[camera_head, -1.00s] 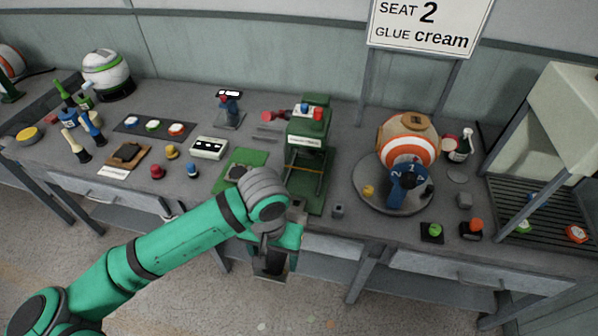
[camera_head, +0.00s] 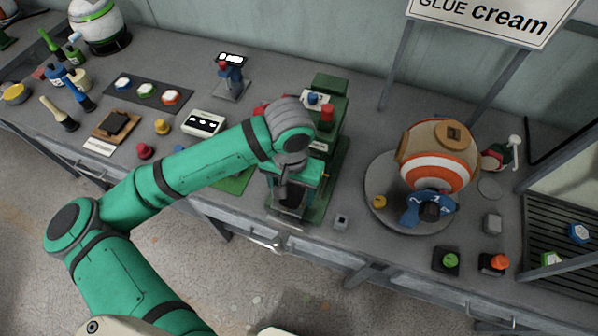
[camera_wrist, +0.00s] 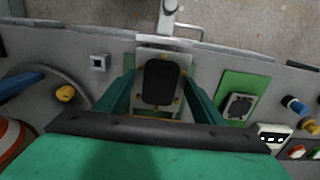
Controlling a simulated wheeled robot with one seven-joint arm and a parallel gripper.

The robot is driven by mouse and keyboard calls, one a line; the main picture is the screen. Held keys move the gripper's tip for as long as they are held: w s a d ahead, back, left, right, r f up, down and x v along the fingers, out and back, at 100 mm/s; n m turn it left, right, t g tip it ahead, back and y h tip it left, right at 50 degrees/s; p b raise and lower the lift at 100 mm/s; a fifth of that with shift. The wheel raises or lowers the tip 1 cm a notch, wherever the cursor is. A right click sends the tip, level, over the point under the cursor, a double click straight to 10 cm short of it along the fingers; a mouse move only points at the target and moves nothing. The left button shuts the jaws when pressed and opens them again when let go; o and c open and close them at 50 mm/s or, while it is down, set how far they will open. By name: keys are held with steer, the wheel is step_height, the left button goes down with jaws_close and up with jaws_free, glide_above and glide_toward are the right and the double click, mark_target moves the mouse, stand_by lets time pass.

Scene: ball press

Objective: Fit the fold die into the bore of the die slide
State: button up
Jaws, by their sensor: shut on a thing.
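My gripper (camera_head: 291,186) hangs over the front foot of the green press (camera_head: 330,84). It is shut on a grey block with a dark rounded middle, which looks like the fold die (camera_head: 289,204). In the wrist view the block (camera_wrist: 158,83) lies between my two green fingers, with brass screws around its dark middle. The die slide is not clearly seen; my gripper and the block cover the front of the press. I cannot tell whether the block touches anything below.
A small grey cube (camera_head: 341,222) stands right of the press, with a turntable (camera_head: 375,205) beyond it. A green mat (camera_wrist: 246,83) bearing another dark-centred block lies on the other side. The table's front edge and a drawer handle (camera_head: 265,245) are close.

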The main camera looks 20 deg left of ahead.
mark_target(293, 202)
steer(key=shift+w, duration=0.25)
steer(key=shift+s+f, duration=0.2)
steer(key=shift+f, duration=2.7)
steer(key=shift+f, duration=0.6)
steer(key=shift+r, duration=0.3)
steer(key=shift+f, duration=0.9)
stand_by(2.0)
steer(key=o, duration=1.3)
